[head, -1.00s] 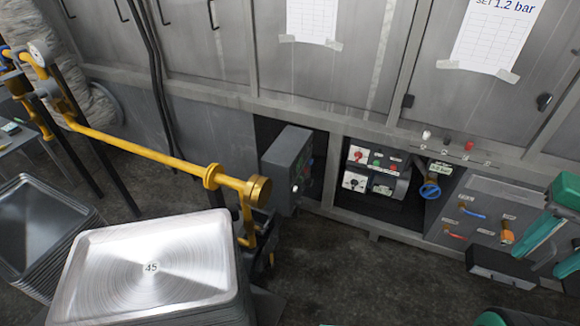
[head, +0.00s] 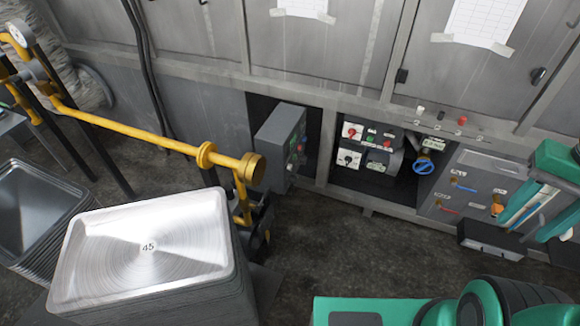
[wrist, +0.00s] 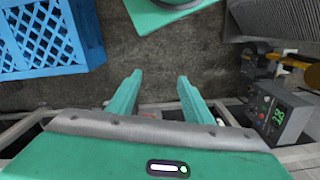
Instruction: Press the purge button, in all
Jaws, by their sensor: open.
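No button has a label I can read as purge. A recessed panel in the head view carries a red knob (head: 350,131), a small green button (head: 371,133), a dark knob on white (head: 348,158) and other small controls. A grey control box (head: 274,137) left of it has small coloured buttons on its side face. That box also shows at the right of the wrist view (wrist: 285,118), with a lit green display. My gripper (wrist: 160,76) has two green fingers, apart and empty. A small red spot shows between them, partly hidden.
A yellow pipe (head: 125,132) crosses at left above stacked pans (head: 150,245). A blue valve wheel (head: 424,166) and a panel with red and blue handles (head: 470,185) stand to the right. A blue crate (wrist: 40,40) shows in the wrist view. Dark floor lies before the panels.

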